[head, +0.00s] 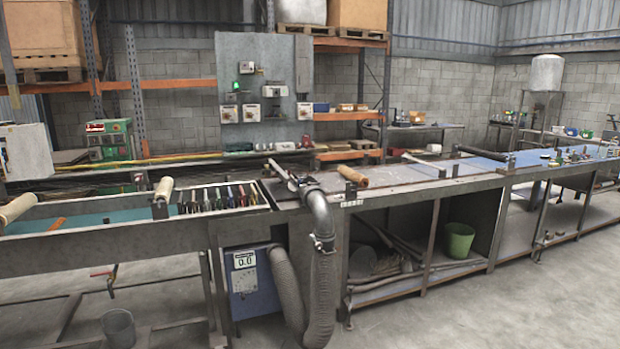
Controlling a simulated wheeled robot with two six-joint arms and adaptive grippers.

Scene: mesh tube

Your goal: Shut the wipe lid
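I cannot pick out a wipe container or its lid in the head view. Small items lie on the far right end of the long workbench (400,180), too small to tell apart. Neither of my grippers shows in this view.
A grey flexible hose (321,215) and a clamp stand at the bench's middle. A cardboard-coloured roll (353,176) lies on the bench. A green bucket (458,240) sits on the lower shelf, and a grey bucket (118,327) on the floor. The floor at lower right is clear.

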